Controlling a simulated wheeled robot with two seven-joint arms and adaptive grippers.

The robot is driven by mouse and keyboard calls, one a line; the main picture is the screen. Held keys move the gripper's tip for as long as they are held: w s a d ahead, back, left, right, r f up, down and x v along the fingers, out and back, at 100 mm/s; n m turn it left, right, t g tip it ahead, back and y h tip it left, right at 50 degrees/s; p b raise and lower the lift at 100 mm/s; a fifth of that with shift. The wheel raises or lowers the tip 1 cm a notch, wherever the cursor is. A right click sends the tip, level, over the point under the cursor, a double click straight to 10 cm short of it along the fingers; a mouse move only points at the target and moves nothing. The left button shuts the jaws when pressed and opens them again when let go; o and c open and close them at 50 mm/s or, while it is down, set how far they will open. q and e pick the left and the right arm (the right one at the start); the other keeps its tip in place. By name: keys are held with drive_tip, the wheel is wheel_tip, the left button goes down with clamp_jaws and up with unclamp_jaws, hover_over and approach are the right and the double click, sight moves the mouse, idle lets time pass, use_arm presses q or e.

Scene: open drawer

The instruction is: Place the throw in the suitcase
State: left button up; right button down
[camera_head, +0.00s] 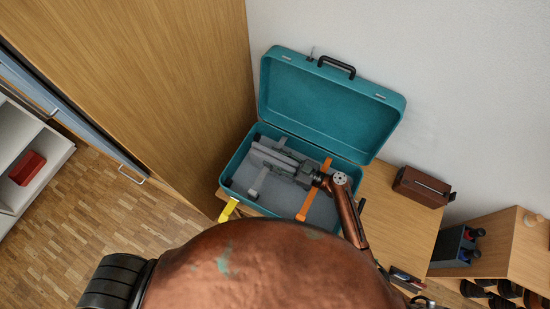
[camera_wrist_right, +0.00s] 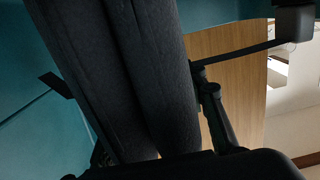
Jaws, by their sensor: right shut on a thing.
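The teal suitcase (camera_head: 333,112) stands open on a wooden table, its lid leaning back toward the wall. Its teal wall also shows in the right wrist view (camera_wrist_right: 25,140). The throw (camera_head: 275,157) is a grey, folded or rolled cloth inside the suitcase outline. It fills much of the wrist view as dark grey rolls (camera_wrist_right: 150,70). My right gripper (camera_head: 290,167) reaches in from the right and is shut on the throw, one finger to each side. Whether the throw touches the suitcase floor is unclear. My left gripper is out of view.
A brown box (camera_head: 422,187) stands to the right on the table (camera_head: 392,215). A tall wooden panel (camera_head: 170,90) rises close on the left.

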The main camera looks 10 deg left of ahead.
drive_tip(key=c, duration=1.7)
unclamp_jaws()
drive_tip(key=shift+f, duration=0.25)
drive_tip(key=o, duration=0.5)
drive_tip(key=shift+r, duration=0.1)
drive_tip(key=shift+r, duration=0.15)
drive_tip(key=v, duration=1.2)
